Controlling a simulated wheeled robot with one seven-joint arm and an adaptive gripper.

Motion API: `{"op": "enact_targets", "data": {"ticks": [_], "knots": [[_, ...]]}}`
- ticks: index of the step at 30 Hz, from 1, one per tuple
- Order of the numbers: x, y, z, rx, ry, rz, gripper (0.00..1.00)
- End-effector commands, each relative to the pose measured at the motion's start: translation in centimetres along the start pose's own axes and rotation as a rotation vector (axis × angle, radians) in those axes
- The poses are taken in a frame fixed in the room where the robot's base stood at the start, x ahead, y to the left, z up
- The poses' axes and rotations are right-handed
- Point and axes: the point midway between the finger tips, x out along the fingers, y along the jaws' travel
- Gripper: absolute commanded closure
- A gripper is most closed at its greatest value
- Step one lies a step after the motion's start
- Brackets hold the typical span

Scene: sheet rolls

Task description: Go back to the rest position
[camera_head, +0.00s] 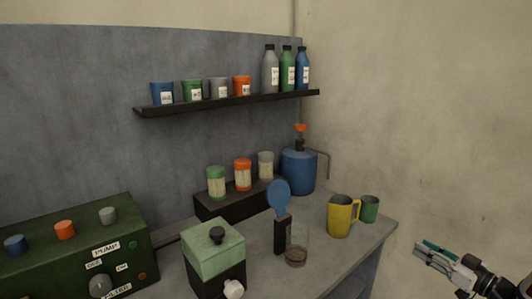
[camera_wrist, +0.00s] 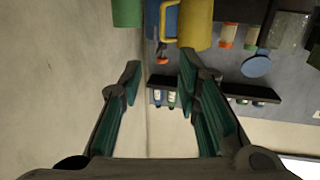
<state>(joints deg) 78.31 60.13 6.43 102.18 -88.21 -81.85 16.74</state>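My gripper (camera_head: 437,252) is at the lower right of the head view, beside the pale wall and to the right of the counter (camera_head: 384,232). In the wrist view my gripper (camera_wrist: 160,75) shows its two green-padded fingers spread apart with nothing between them. The wrist picture is turned upside down, with the yellow mug (camera_wrist: 197,30) and the green cup (camera_wrist: 127,12) at its top edge, beyond the fingertips. The gripper is apart from every object.
On the counter stand a yellow mug (camera_head: 340,217), a green cup (camera_head: 370,209), a glass (camera_head: 297,247) with dark contents, a blue pump container (camera_head: 299,171), a green-topped box (camera_head: 213,254) and a control box (camera_head: 75,250). A shelf (camera_head: 225,103) holds cups and bottles. Space around the gripper looks free.

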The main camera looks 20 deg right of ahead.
Motion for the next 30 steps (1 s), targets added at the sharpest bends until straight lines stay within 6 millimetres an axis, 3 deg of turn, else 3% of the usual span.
{"op": "enact_targets", "data": {"ticks": [11,17,23,30], "knots": [[4.0,0.6,-3.0,-0.081,-0.128,0.052,0.7],[7.2,0.7,-6.2,-0.15,-0.236,0.111,0.7],[11.0,-0.7,-12.0,-0.243,-0.387,0.215,0.7],[12.7,-5.8,-19.9,-0.301,-0.559,0.367,0.7]]}}
